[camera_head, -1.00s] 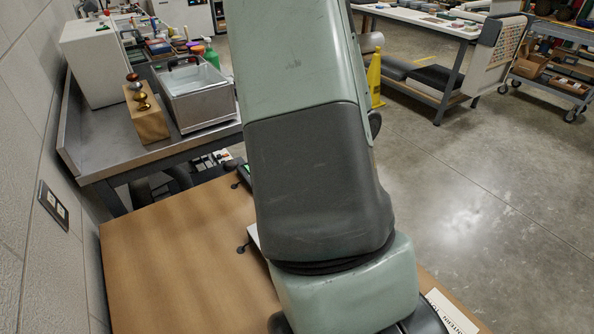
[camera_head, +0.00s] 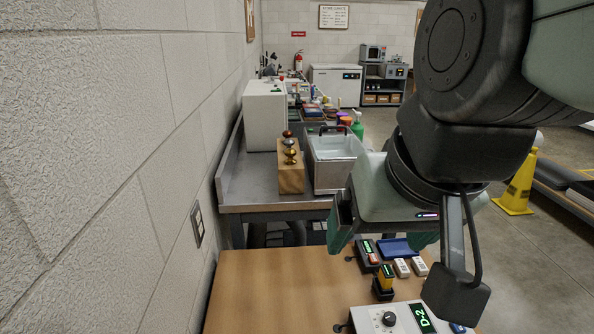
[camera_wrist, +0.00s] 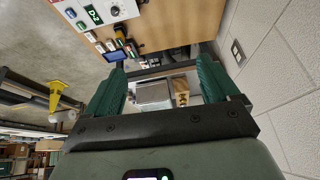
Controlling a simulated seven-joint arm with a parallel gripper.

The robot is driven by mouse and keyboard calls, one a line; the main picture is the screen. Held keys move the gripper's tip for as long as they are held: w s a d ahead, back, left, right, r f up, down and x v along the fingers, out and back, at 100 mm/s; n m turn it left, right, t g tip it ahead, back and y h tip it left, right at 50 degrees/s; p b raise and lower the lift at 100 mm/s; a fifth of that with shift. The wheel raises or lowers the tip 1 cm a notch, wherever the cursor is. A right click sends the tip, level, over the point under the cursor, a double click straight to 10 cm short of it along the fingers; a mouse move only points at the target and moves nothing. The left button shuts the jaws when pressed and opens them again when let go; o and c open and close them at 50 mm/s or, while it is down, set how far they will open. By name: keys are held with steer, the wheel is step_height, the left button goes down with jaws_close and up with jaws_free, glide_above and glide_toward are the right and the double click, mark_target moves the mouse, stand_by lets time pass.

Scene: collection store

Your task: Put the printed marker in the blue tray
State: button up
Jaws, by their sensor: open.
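The blue tray (camera_head: 398,246) is small and lies toward the far right of the wooden table, partly hidden by my gripper. It also shows in the wrist view (camera_wrist: 115,57). Two small whitish blocks (camera_head: 402,268) (camera_head: 420,267) lie just in front of it. A black holder with a yellow piece and green display (camera_head: 384,284) stands nearer, beside a black device with a green screen (camera_head: 366,252). I cannot tell which of these is the printed marker. My gripper (camera_head: 380,240) is open with nothing between its green fingers, above the table's far side; it also shows in the wrist view (camera_wrist: 163,65).
A white box with a knob and a "D-2" display (camera_head: 385,320) sits at the table's front. The table's left part (camera_head: 260,290) is clear. A wall (camera_head: 120,170) runs along the left.

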steer(key=shift+s+a+r+n, duration=0.1)
steer(key=shift+s+r+n, duration=0.3)
steer(key=shift+s, duration=0.15)
steer(key=c, duration=0.4)
steer(key=w+d+f+n+g+h, duration=0.15)
steer(key=w+d, duration=0.25)
steer(key=d, duration=0.4)
steer(key=w+d+f+n+h, duration=0.1)
steer(key=w+d+f+h, duration=0.1)
steer(key=w+d, duration=0.4)
steer(key=d+f+g+y, duration=0.1)
steer(key=d+f, duration=0.2)
steer(key=f, duration=0.7)
steer(key=s+d+f+g+y, duration=0.1)
steer(key=d+f+g, duration=0.1)
steer(key=f, duration=0.8)
steer(key=s+d+f+m+g+y, duration=0.1)
steer(key=d+f, duration=0.3)
steer(key=f, duration=0.6)
steer(key=shift+s+d+f+g, duration=0.2)
steer(key=shift+d+g, duration=0.2)
steer(key=shift+g, duration=0.15)
steer(key=shift+s+a+f, duration=0.1)
steer(key=shift+s+f, duration=0.15)
steer(key=shift+f, duration=1.35)
steer(key=shift+s+f, duration=0.2)
steer(key=shift+f, duration=1.35)
